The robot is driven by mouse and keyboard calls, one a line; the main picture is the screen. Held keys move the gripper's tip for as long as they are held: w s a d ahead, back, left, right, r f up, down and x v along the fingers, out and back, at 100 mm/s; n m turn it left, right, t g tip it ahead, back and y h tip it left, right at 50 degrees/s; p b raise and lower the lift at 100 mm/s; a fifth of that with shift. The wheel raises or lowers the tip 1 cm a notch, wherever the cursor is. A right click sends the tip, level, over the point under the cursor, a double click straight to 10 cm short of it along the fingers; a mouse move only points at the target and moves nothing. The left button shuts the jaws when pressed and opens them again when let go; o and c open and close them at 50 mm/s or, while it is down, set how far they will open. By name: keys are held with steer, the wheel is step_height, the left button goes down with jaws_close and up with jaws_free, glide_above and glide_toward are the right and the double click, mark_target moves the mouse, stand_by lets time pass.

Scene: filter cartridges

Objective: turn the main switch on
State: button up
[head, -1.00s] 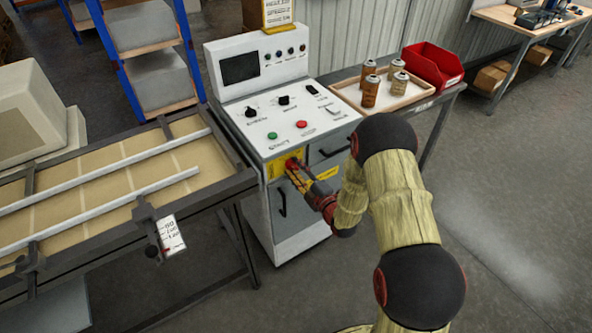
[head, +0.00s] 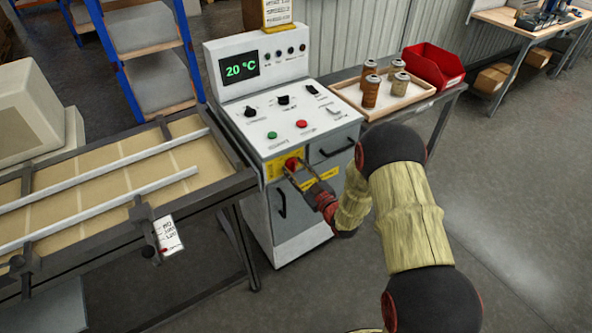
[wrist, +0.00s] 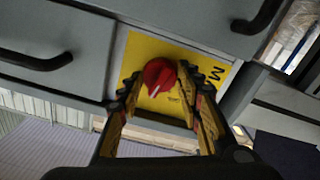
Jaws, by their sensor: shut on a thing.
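The main switch is a red rotary knob (head: 291,163) on a yellow plate (head: 276,170) on the front of the grey control cabinet (head: 257,215). In the wrist view the knob (wrist: 158,74) has a white pointer line, tilted from upright, and a partly hidden label on the yellow plate. My gripper (head: 297,173) is at the knob, its two fingers (wrist: 161,82) on either side of it, shut on it.
A green button (head: 272,135), a red button (head: 302,124) and black knobs sit on the panel above. A conveyor table (head: 110,190) stands to the left. A tray (head: 411,95) with several canisters and a red bin (head: 432,64) stand on the right.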

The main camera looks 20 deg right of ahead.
steer(key=m, duration=0.6)
steer(key=shift+m, duration=0.3)
stand_by(0.4)
steer(key=o, duration=1.1)
steer(key=shift+o, duration=0.3)
steer(key=v, duration=1.2)
